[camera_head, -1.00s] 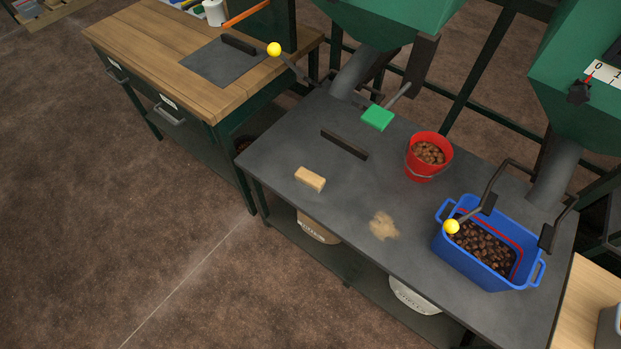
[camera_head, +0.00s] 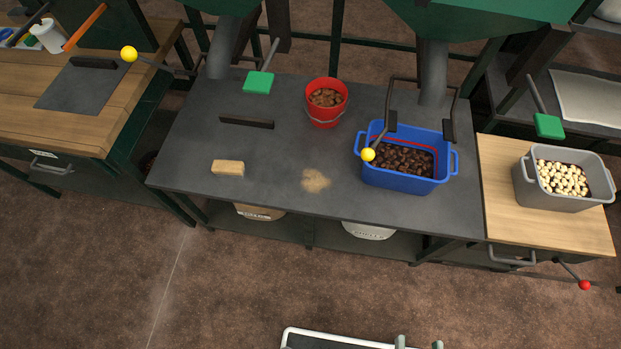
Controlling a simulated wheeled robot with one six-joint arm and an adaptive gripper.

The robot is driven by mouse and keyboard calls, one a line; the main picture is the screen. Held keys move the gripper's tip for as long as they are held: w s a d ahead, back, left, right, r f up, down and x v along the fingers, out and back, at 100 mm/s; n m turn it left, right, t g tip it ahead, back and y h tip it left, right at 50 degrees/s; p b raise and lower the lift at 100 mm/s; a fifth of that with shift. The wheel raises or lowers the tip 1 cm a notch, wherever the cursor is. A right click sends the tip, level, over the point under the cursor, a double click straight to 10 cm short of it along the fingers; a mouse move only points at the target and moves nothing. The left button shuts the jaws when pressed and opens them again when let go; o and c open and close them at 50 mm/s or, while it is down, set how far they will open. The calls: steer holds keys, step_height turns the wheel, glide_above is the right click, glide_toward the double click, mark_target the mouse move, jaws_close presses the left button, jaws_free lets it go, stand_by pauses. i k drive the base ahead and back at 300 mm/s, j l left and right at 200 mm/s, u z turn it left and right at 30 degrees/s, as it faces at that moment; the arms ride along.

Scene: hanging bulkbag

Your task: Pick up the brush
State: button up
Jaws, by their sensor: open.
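A small tan block (camera_head: 228,168), which looks like the brush, lies on the left part of the dark grey table (camera_head: 270,205). Its bristles cannot be made out. A dark flat bar (camera_head: 246,122) lies behind it. A patch of tan powder (camera_head: 315,180) is on the table to the right of the block. My gripper is not in view.
A red bucket (camera_head: 326,118) and a blue tub (camera_head: 402,183), both holding brown lumps, stand on the table. Levers with yellow knobs and green hoppers hang above. A wooden bench is at left; a grey tub (camera_head: 545,195) stands at right.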

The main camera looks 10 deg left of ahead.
mark_target(220, 168)
steer(key=i+j+u, duration=0.1)
steer(key=i+u, duration=0.15)
steer(key=u, duration=0.15)
steer(key=i+u, duration=0.2)
steer(key=u, duration=0.2)
steer(key=i+u, duration=0.25)
steer(key=u, duration=0.15)
